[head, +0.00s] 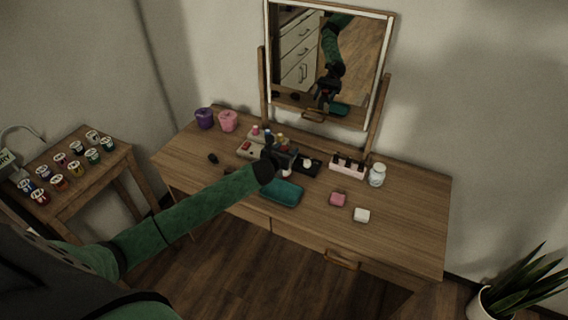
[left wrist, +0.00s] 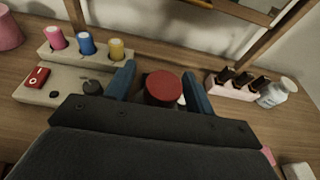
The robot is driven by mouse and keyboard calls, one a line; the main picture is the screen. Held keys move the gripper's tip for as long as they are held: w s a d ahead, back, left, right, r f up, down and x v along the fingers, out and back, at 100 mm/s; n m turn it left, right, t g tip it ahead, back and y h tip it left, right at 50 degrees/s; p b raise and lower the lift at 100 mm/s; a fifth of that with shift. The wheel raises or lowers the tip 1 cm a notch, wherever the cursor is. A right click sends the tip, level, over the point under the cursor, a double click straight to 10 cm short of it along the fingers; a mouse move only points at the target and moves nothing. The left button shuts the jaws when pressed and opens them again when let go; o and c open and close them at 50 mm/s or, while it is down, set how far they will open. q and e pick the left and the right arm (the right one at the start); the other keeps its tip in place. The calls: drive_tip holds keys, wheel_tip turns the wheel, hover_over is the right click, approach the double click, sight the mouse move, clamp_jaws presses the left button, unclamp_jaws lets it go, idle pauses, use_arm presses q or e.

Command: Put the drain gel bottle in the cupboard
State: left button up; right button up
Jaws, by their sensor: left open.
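My left gripper (head: 280,160) is over the middle of the wooden vanity table. In the left wrist view the fingers (left wrist: 163,90) are open, one on each side of a round red top (left wrist: 164,87) on a dark body. It shows between the fingertips; I cannot tell whether they touch it. Its lower part is hidden, and I cannot tell whether it is the drain gel bottle. No label for drain gel is readable on any item. No cupboard shows directly. My right gripper is not in view.
A framed mirror (head: 318,60) stands behind the gripper, reflecting white drawers. A teal case (head: 282,191), pink box (head: 338,199), white box (head: 362,215), clear jar (head: 377,175) and purple cup (head: 205,118) stand on the table. A side table (head: 108,164) holds several small jars. The table's right end is clear.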

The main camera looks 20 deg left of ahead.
use_arm(q)
drive_tip(key=c, duration=0.9)
clamp_jaws()
